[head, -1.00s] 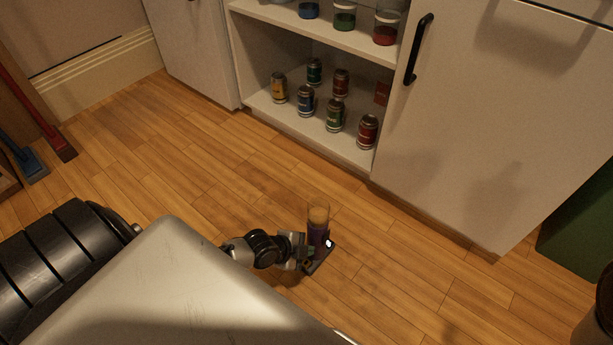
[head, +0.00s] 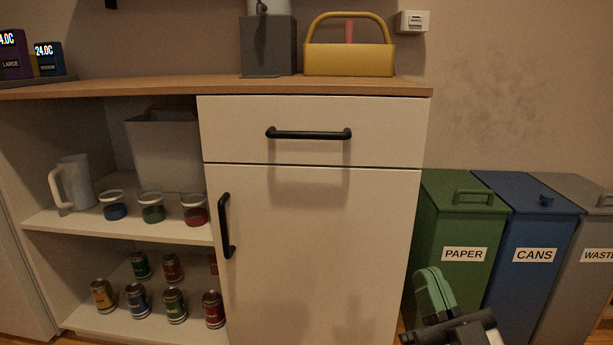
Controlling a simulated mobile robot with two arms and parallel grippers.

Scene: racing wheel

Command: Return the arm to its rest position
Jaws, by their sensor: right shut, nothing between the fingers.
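My right gripper (head: 452,330) shows at the bottom right edge of the head view, in front of the green paper bin. It is shut and nothing shows held in it; part of it is cut off by the frame. A rounded greenish piece (head: 434,292) sticks up beside it, and I cannot tell what it is. My left gripper is not in view.
A white cabinet (head: 312,230) with black handles fills the middle. Its open shelves at left hold a pitcher (head: 75,184), jars and several cans. A yellow basket (head: 349,60) stands on the countertop. Paper (head: 461,215), cans (head: 540,215) and waste bins stand at right.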

